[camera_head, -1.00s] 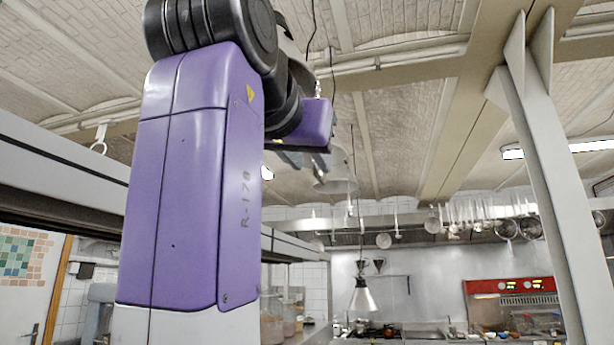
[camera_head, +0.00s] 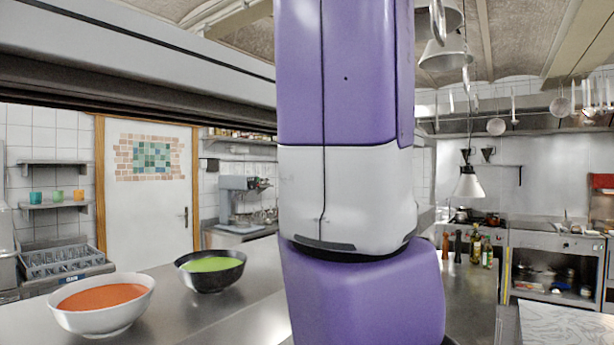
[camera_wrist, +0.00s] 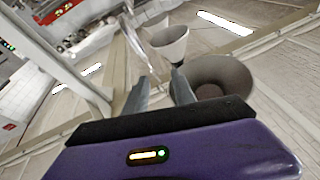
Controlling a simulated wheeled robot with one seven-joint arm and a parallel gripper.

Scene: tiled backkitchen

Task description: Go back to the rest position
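My gripper (camera_wrist: 160,82) shows in the wrist view, its two grey fingers apart with nothing between them. It is open and tilted up towards the ceiling. A pale lamp shade (camera_wrist: 170,45) and a darker round shade (camera_wrist: 212,84) appear beyond the fingers; I cannot tell how far off they are. In the head view my purple and white arm stands upright across the middle, and the gripper is out of the picture.
A steel counter (camera_head: 190,312) holds a white bowl of orange soup (camera_head: 104,302) and a black bowl of green soup (camera_head: 210,270), left of my arm. An overhead shelf (camera_head: 180,62) runs above. Lamps (camera_head: 446,50) hang at the upper right. Bottles (camera_head: 478,248) stand behind.

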